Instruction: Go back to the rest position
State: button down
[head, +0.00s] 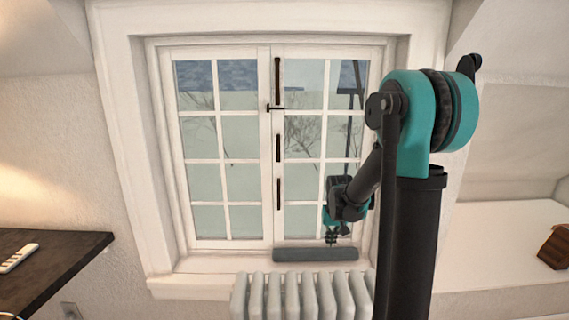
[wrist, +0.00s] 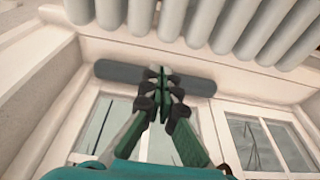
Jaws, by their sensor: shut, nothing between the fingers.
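My gripper (head: 331,238) is in front of the lower right window pane, just above a dark grey roll (head: 300,255) on the window sill. In the wrist view the fingers of my gripper (wrist: 160,74) are together, with nothing between them. The grey roll (wrist: 118,73) shows on both sides of the fingertips there, and they cover its middle. I cannot tell whether the fingertips touch the roll. My arm reaches from the right towards the window.
A white two-sash window (head: 270,150) with a dark handle (head: 277,107) looks closed. A white radiator (head: 300,296) stands below the sill. A dark desk (head: 60,262) with a white remote (head: 18,258) is at left. A brown object (head: 554,247) lies on the ledge at right.

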jog(key=s+d+f+t, duration=0.1)
jog(key=s+d, duration=0.1)
jog(key=s, duration=2.2)
jog(key=shift+s+d+f+t, duration=0.15)
jog(key=shift+s+d+t, duration=0.05)
jog(key=shift+s+t, duration=0.1)
